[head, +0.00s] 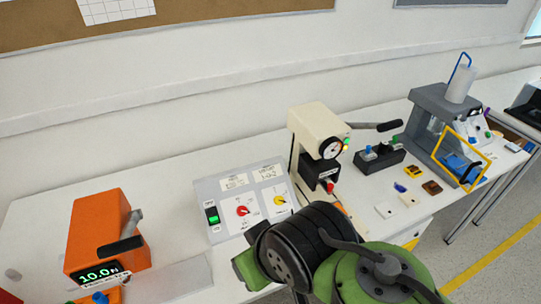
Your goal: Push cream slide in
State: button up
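A cream machine (306,130) with a round dial (330,148) and a dark block (322,174) under its head stands on the white table, near the middle of the head view. A dark lever sticks out to its right. I cannot clearly make out a cream slide; the lower front of the machine is partly hidden behind my arm. My green and black arm fills the bottom middle of the view, in front of the machine's base. My gripper's fingers do not show.
A switch panel (218,190) with red and yellow knobs stands left of the machine. An orange machine (95,232) with a lit display is at far left. A grey machine (432,104) with a yellow frame is at right. Several small items, including a yellow one (414,171), lie between.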

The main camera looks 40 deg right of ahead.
aim_at(358, 229)
jog(key=k+z, duration=0.15)
jog(key=z, duration=0.3)
jog(key=k+l+z, duration=0.1)
jog(key=z, duration=0.4)
jog(key=k+l+z, duration=0.1)
jog(key=z, duration=0.35)
jog(key=k+u, duration=0.1)
jog(key=u, duration=0.85)
